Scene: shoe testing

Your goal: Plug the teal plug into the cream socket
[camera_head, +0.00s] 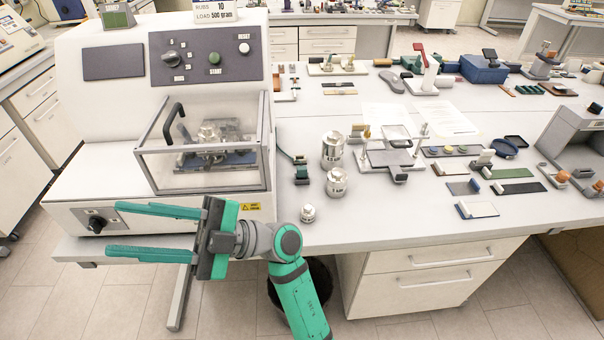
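My gripper (114,230) reaches left in front of the cream testing machine (100,183). Its two long teal fingers are spread wide apart, with nothing between them. A small teal and dark piece with a cord (300,160) lies on the table just right of the machine's clear box. It may be the teal plug, but it is too small to be sure. My gripper is well to the left of it and nearer the front. I cannot make out a cream socket for certain.
The clear box (205,167) with a black handle is closed on the machine. Metal weights (333,150) stand right of it, with a smaller one (308,213) near the front edge. Several fixtures and sample strips crowd the table's right. A strip of tabletop (400,225) along the front is bare.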

